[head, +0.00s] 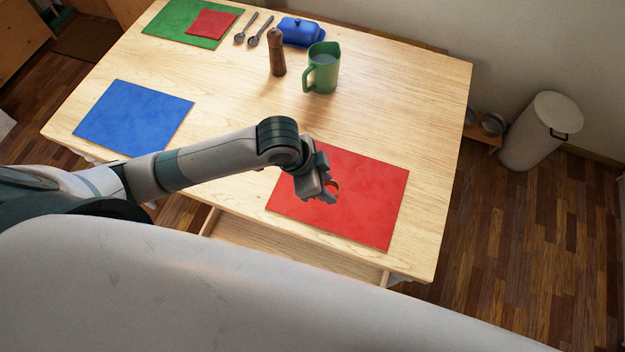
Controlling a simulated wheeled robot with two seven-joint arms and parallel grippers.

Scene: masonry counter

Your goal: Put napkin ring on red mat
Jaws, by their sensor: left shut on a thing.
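The red mat (375,205) lies flat on the near right part of the wooden table. My left gripper (332,193) is over the left half of this mat. It is shut on the napkin ring (336,186), a small orange-red ring that shows partly at the fingertips. The fingers hide some of the ring, and I cannot tell whether it touches the mat. My right gripper is not in view.
A blue mat (133,115) lies at the left. At the back are a green mat (170,20) with a red napkin (212,23), two spoons (258,30), a blue butter dish (302,32), a pepper mill (277,55) and a green pitcher (322,70). The table's middle is clear.

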